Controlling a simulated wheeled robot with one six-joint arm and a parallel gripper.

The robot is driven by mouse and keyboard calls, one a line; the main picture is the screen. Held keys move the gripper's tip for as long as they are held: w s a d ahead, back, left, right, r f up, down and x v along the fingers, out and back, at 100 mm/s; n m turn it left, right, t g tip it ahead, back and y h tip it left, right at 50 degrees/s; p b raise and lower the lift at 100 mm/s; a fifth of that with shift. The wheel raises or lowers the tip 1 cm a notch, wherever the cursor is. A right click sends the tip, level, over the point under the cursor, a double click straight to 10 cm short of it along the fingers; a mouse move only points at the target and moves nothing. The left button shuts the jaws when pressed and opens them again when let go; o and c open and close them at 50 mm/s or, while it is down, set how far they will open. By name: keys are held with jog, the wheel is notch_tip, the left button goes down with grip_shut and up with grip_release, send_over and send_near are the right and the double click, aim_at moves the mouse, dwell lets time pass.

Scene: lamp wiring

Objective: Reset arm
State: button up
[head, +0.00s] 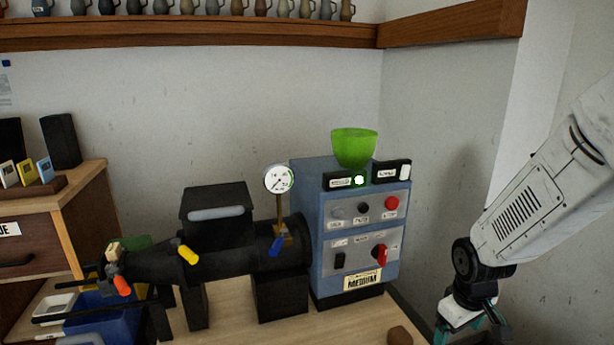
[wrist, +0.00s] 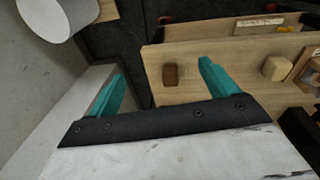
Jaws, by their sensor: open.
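My white arm (head: 545,180) reaches in from the right in the head view, pointing down. My gripper (head: 468,328) hangs at the bottom right, its lower part cut off by the picture edge. In the wrist view my gripper (wrist: 160,78) shows two teal fingers spread wide apart, with nothing held. A small brown block (wrist: 170,75) on the wooden table (wrist: 215,75) appears between the fingers, apart from them. The block also shows at the bottom of the head view (head: 399,336).
A blue control box (head: 350,270) with a green bowl (head: 354,147) on top stands left of my arm. A black machine (head: 220,250) with a gauge (head: 279,179) joins it. A shelf of jugs (head: 200,35) runs above. Open space lies between box and arm.

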jog(key=s+a+r+m, duration=0.2)
jog(key=s+r, duration=0.8)
jog(key=s+a+r+m+y, duration=0.1)
jog(key=s+a+r+m, duration=0.1)
jog(key=s+r, duration=0.8)
jog(key=shift+s+a+r, duration=0.15)
jog(key=shift+s+a, duration=0.1)
jog(key=shift+a, duration=0.25)
